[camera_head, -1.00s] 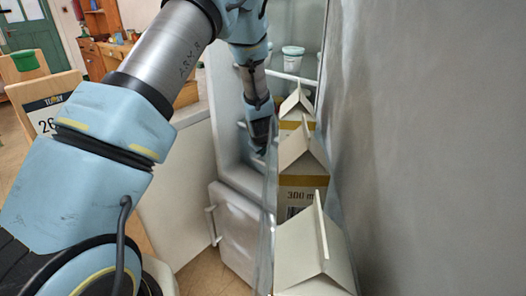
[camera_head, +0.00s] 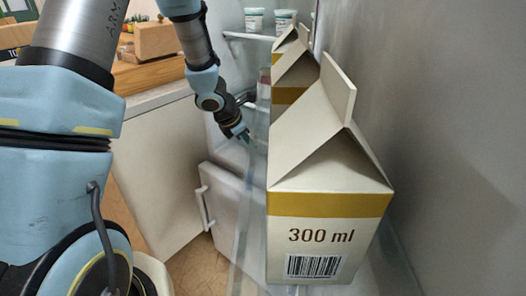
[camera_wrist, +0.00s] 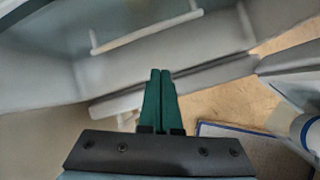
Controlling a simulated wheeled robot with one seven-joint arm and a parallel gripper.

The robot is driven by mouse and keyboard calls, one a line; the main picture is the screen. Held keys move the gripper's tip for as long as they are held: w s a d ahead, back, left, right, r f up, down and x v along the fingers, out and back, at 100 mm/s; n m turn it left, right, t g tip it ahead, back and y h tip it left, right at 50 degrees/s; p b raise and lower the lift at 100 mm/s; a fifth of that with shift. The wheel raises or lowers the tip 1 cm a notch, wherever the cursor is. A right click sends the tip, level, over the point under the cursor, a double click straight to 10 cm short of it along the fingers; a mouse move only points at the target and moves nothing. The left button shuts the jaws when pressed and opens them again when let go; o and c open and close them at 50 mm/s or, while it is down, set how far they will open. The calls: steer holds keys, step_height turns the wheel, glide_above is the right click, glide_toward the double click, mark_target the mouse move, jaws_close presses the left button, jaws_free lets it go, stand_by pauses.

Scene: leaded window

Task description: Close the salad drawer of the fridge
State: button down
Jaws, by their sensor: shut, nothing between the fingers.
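My gripper (camera_head: 246,138) is at the front of the open fridge (camera_head: 284,38), left of the milk cartons, and its dark green fingers are together and empty. In the wrist view the shut fingers (camera_wrist: 160,73) point towards a pale grey-white surface with a long white bar (camera_wrist: 145,28) across it. I cannot tell for sure whether this surface is the salad drawer. The drawer cannot be picked out clearly in the head view, where my arm and the cartons cover much of the fridge's inside. Whether the fingers touch anything is unclear.
A large carton (camera_head: 330,205) and further cartons (camera_head: 292,75) stand in a row close to my gripper's right. White tubs (camera_head: 254,20) sit on a shelf above. A lower white door with a handle (camera_head: 204,208) is below. Wooden floor (camera_wrist: 225,110) shows in the wrist view.

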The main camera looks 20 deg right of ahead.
steer(key=w+d+f+n+t+h, duration=0.1)
steer(key=w+d+f+n+h, duration=0.1)
steer(key=w+d+f+n, duration=0.2)
steer(key=w+d, duration=0.2)
steer(key=d, duration=0.1)
steer(key=shift+w+d+n+t+h, duration=0.2)
steer(key=shift+w+n+t+h, duration=0.2)
stand_by(0.3)
steer(key=shift+b, duration=0.3)
steer(key=shift+w+d+r+b, duration=0.1)
steer(key=shift+w+d+b, duration=0.35)
steer(key=shift+d, duration=0.35)
steer(key=shift+w+d+b, duration=0.3)
steer(key=shift+d+b, duration=0.2)
steer(key=shift+d, duration=0.25)
steer(key=shift+w+d+r+b, duration=0.1)
steer(key=shift+w+d+b, duration=0.35)
steer(key=shift+d, duration=0.35)
